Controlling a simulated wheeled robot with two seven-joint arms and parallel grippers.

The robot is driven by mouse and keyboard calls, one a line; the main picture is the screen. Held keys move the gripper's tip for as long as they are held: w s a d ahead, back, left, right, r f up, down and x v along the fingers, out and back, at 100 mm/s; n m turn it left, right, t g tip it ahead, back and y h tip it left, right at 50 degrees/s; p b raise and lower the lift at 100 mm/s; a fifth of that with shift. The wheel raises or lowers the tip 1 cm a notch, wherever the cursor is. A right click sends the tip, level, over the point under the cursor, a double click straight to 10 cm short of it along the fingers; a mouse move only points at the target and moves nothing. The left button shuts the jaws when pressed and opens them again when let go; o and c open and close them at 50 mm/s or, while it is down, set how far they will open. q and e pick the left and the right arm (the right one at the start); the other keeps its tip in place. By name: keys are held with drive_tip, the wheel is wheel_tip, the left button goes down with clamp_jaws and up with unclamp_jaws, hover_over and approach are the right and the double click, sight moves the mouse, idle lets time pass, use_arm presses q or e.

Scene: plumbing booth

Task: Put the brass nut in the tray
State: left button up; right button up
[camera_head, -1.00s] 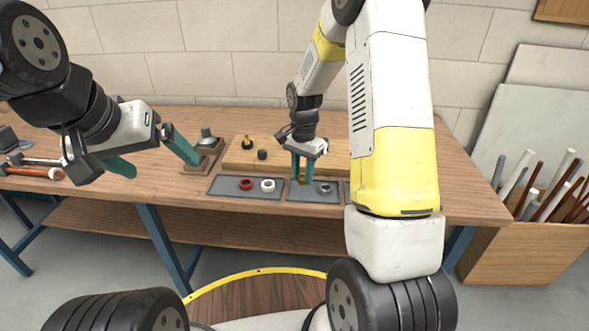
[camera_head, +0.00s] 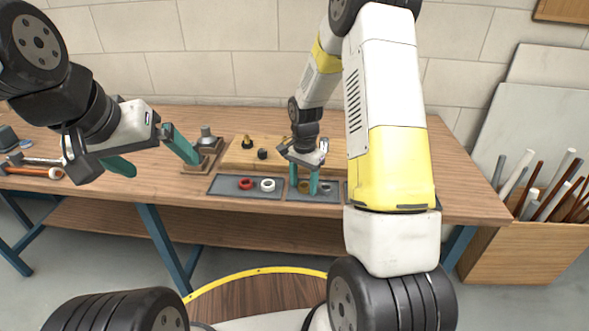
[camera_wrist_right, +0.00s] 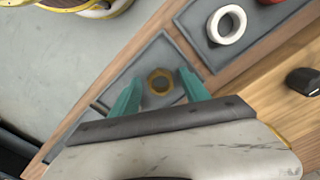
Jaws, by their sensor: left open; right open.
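The brass nut (camera_wrist_right: 160,81) lies flat on the floor of a grey tray (camera_wrist_right: 168,45) in the right wrist view. It also shows in the head view as a small brownish ring (camera_head: 304,186) in the right-hand tray. My right gripper (camera_head: 304,191) is open, with its teal fingers down at the tray on either side of the nut, apart from it. My left gripper (camera_head: 158,160) is open and empty, held in the air at the left, in front of the bench.
A grey ring (camera_head: 326,188) lies just right of my right fingers. The neighbouring tray holds a red ring (camera_head: 246,184) and a white ring (camera_head: 268,185). Behind is a wooden board (camera_head: 235,157) with small fittings. A wooden stand (camera_head: 200,163) is near my left gripper.

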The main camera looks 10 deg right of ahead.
drive_tip(key=shift+r, duration=0.1)
wheel_tip(320, 180, up, 12)
drive_tip(key=s+r+n+t+y, duration=0.1)
drive_tip(key=s+r+n+t, duration=0.25)
drive_tip(key=s+r, duration=0.65)
drive_tip(key=s+a+r+n+t, duration=0.1)
drive_tip(key=s+r+n, duration=0.2)
drive_tip(key=s, duration=0.4)
drive_tip(key=s+r+n+t+y, duration=0.1)
drive_tip(key=s+r+n, duration=0.2)
drive_tip(key=s, duration=0.4)
drive_tip(key=shift+a+r+t, duration=0.2)
drive_tip(key=shift+a+t, duration=0.15)
drive_tip(key=shift+a, duration=0.05)
